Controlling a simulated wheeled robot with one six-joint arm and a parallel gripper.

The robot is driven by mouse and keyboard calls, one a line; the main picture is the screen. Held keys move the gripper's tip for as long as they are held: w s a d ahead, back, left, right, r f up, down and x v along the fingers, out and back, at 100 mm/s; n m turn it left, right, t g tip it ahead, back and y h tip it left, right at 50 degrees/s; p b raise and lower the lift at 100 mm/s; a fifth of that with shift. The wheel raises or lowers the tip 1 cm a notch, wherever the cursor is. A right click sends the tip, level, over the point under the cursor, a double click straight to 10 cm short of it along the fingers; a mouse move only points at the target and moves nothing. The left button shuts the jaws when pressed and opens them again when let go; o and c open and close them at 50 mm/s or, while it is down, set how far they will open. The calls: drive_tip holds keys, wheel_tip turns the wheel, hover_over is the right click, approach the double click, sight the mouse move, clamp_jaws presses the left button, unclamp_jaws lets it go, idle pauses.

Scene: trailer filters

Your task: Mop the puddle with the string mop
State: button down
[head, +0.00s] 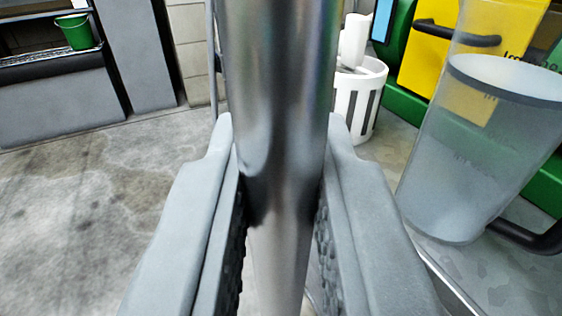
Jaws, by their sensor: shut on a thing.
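My gripper (282,195) is shut on a thick, shiny metal pole (280,80), with one grey finger on each side of it. The pole stands roughly upright and runs out of the picture at the top and bottom. It may be the string mop's handle; no mop strings are in view. I cannot make out a clear puddle. The grey floor (90,200) at the left has darker, blotchy patches, and I cannot tell whether they are wet.
A large translucent jug (470,150) stands close at the right on a pale surface. Behind it are a white slotted bin (358,100) and a yellow and green machine (440,60). A green bucket (75,32) sits on a shelf at the back left. The left floor is open.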

drive_tip(key=shift+r, duration=2.7)
